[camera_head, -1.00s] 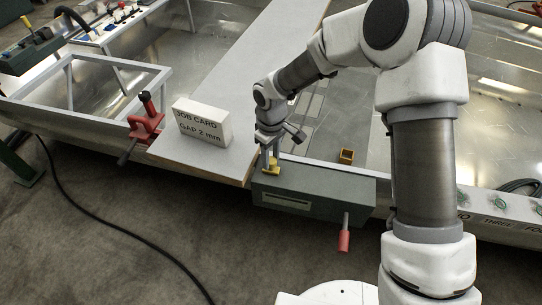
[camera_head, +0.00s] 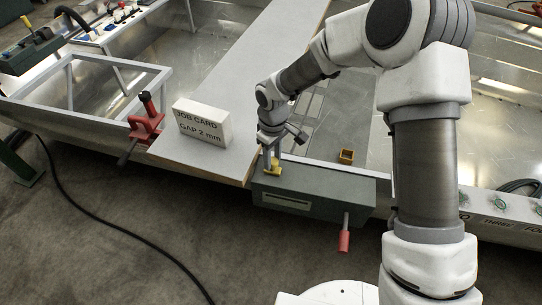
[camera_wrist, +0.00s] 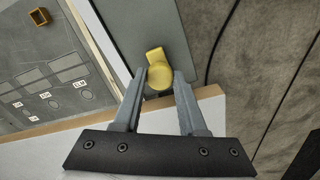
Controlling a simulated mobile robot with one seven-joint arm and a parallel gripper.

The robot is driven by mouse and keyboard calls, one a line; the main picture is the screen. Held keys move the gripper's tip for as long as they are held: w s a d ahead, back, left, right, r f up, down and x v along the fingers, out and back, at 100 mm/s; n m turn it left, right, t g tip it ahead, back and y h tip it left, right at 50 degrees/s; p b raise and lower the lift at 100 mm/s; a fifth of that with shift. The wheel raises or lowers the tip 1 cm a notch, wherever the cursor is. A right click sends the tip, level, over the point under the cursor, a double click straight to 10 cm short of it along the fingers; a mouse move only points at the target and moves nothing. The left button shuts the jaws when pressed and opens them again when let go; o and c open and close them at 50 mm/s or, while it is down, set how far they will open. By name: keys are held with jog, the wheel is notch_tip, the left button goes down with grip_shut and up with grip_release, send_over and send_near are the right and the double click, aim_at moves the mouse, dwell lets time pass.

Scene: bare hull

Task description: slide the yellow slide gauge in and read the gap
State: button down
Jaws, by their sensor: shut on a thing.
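The yellow slide gauge (camera_head: 273,169) sits on top of the grey-green box (camera_head: 313,195), at its left end beside the plank's edge. In the wrist view the yellow piece (camera_wrist: 158,78) shows a round part and a short tab pointing away from the gripper. My gripper (camera_head: 271,158) points down and is shut on the round part. In the wrist view the fingers (camera_wrist: 159,80) stand either side of it. The gap and any scale marks cannot be made out. The job card block (camera_head: 202,123) reads "GAP 2 mm" and stands on the plank.
A grey plank (camera_head: 222,90) runs across the hull, with a red clamp (camera_head: 146,122) at its left edge. A black cable (camera_head: 110,220) crosses the floor.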

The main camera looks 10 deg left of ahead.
jog(key=p, duration=0.1)
send_over(293, 176)
jog(key=shift+w, duration=0.1)
jog(key=shift+c, duration=2.3)
grip_release()
jog(key=shift+a+r, duration=0.1)
jog(key=shift+r, duration=0.2)
notch_tip(293, 176, up, 17)
jog(key=p, duration=0.4)
jog(key=shift+p, duration=0.3)
